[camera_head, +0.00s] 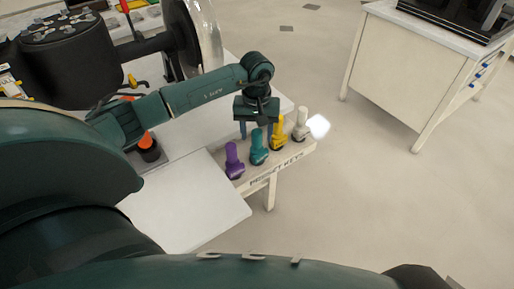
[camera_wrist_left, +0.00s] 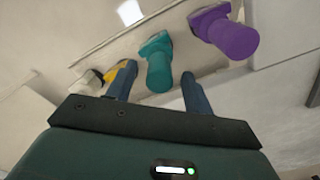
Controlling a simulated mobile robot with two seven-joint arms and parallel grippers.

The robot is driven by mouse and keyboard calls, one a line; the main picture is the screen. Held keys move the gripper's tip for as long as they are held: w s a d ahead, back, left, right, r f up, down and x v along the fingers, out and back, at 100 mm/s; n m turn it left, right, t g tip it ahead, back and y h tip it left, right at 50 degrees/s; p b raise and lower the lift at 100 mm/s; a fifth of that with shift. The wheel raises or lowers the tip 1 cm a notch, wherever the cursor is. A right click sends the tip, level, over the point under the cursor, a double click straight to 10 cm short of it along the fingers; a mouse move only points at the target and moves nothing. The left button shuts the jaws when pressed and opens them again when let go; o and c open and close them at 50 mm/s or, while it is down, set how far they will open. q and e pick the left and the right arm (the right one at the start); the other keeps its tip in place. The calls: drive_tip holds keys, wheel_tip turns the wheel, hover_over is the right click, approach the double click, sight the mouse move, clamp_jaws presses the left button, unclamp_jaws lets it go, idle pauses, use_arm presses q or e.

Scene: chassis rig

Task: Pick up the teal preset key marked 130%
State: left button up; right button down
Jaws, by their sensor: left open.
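The teal key (camera_head: 258,148) stands on a pale shelf lettered "PRESET KEYS" (camera_head: 306,158), between a purple key (camera_head: 234,160) and a yellow key (camera_head: 278,132). I cannot read a 130% mark on it. My left gripper (camera_head: 259,132) is open and points down at the row, just behind and above the teal key in the head view. In the left wrist view the teal key (camera_wrist_left: 157,66) appears between the two open fingers (camera_wrist_left: 158,88); contact is not visible. One finger partly covers the yellow key (camera_wrist_left: 117,74). My right gripper is not in view.
A white key (camera_head: 301,124) stands at the right end of the row, and the purple key (camera_wrist_left: 228,35) is close to the teal one. A white cabinet (camera_head: 405,68) stands at the upper right. Open floor (camera_head: 390,200) lies right of the shelf.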

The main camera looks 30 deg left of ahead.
sight(257, 141)
use_arm(q)
wheel_tip(257, 141, down, 3)
drive_tip(key=shift+d+f, duration=0.1)
drive_tip(key=shift+f, duration=0.05)
drive_tip(key=shift+c, duration=0.2)
clamp_jaws()
idle(0.3)
